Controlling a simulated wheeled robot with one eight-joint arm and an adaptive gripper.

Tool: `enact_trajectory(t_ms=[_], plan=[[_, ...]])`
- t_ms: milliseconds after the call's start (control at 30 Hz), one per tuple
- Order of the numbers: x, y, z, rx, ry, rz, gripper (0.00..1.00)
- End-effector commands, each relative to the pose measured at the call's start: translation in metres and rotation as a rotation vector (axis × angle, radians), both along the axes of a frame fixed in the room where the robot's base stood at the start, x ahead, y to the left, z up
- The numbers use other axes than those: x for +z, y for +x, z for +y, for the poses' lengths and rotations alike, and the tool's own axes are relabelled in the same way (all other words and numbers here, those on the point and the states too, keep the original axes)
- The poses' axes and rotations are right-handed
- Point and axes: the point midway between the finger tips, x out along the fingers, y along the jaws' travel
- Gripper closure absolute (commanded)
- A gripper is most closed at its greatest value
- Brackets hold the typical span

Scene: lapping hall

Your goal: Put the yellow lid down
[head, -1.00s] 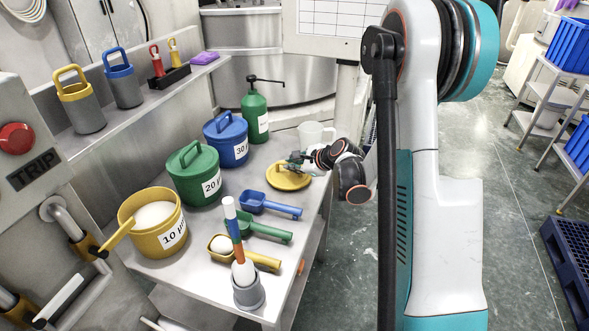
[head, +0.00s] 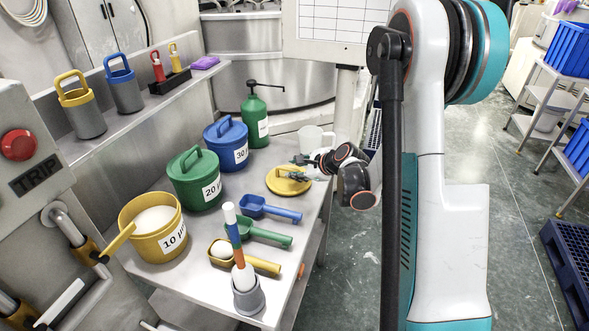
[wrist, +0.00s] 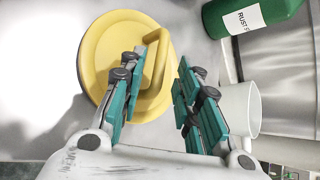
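The yellow lid (head: 283,186) lies flat on the steel table, right of the blue tub. In the wrist view, the lid (wrist: 105,50) shows as a round disc with a raised bar handle (wrist: 163,62). My gripper (wrist: 168,58) is open over the lid's right part. Its two teal-padded fingers are apart, with part of the handle between them. The left finger hides part of the handle, so I cannot tell whether it touches. In the head view, my gripper (head: 292,174) is low over the lid. The yellow tub (head: 145,235), marked 10, stands open with white powder inside.
A green pump bottle (head: 254,120) and a white mug (head: 311,140) stand behind the lid. Blue (head: 240,155) and green (head: 180,180) lidded tubs stand left. Several scoops, including a blue one (head: 256,205), lie in front. The table's right edge is close.

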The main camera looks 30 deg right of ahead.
Motion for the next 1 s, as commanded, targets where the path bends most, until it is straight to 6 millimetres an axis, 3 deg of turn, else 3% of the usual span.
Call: enact_trajectory(t_ms=[200,500,1000], plan=[[0.031,-0.037,-0.01,-0.002,0.001,0.0,0.69],[0.057,-0.072,-0.02,-0.002,0.0,0.0,0.69],[0.06,-0.08,-0.022,0.0,0.0,0.0,0.69]])
